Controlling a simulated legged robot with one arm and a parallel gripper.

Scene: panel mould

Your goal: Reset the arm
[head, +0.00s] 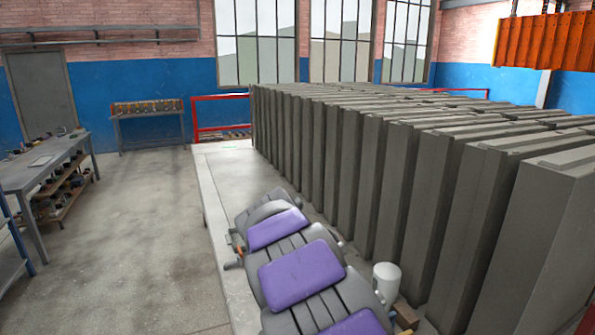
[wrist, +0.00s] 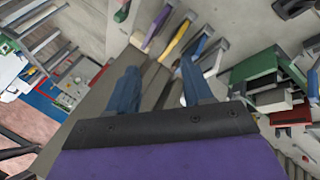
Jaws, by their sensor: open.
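My gripper (wrist: 161,80) shows in the wrist view, with two blue fingers reaching up from a dark plate and a purple housing. The fingers stand apart, and I see nothing clearly held between them. Behind the fingertips is a row of long tools or bars, one yellow (wrist: 178,40) and one purple (wrist: 156,27). I cannot tell how far they are from the fingers. Purple and dark grey parts, which look like my own body or arm, fill the lower middle of the head view. I cannot make out the gripper there.
A long row of grey upright panels (head: 365,180) stands at right on a pale plinth (head: 210,195). A workbench (head: 45,170) is at left, a small table (head: 148,118) at the back. A red railing (head: 220,97) stands behind. The concrete floor (head: 140,230) between is clear.

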